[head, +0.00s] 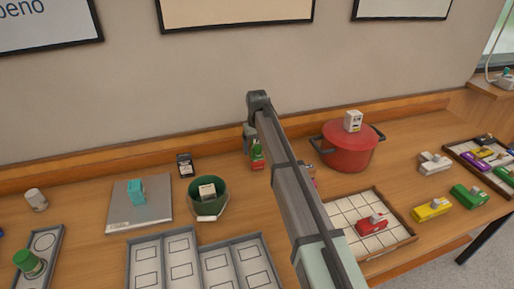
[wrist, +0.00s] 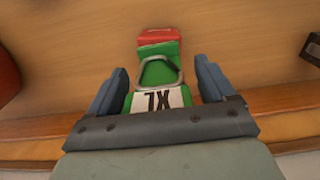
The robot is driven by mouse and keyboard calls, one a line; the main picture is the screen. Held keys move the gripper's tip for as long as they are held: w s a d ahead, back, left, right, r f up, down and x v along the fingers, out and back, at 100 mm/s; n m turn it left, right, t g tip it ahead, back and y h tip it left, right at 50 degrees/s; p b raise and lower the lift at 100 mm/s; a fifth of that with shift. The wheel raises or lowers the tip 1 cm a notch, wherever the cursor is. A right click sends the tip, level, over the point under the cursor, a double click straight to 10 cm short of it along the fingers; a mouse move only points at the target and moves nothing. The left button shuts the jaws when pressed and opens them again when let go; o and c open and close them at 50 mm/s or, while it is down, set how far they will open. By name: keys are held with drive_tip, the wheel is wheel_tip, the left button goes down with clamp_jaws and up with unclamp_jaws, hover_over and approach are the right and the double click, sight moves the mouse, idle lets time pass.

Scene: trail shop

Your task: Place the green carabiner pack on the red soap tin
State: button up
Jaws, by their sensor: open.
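A red block (wrist: 157,36), which looks like the red soap tin, shows directly beyond the pack. I cannot tell whether the pack rests on it or against it. In the head view the green pack (head: 257,161) is a small green and red patch near the back wall, partly hidden by my arm. My gripper (head: 250,138) is just above it.
A red pot (head: 338,158) with a white box (head: 353,121) on its lid stands right of my arm. A green bucket (head: 209,207) and a small dark box (head: 185,165) stand to the left. The wooden back ledge (head: 110,155) runs close behind my gripper.

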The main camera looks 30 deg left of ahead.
wheel_tip(320, 180, up, 12)
idle(0.5)
idle(0.4)
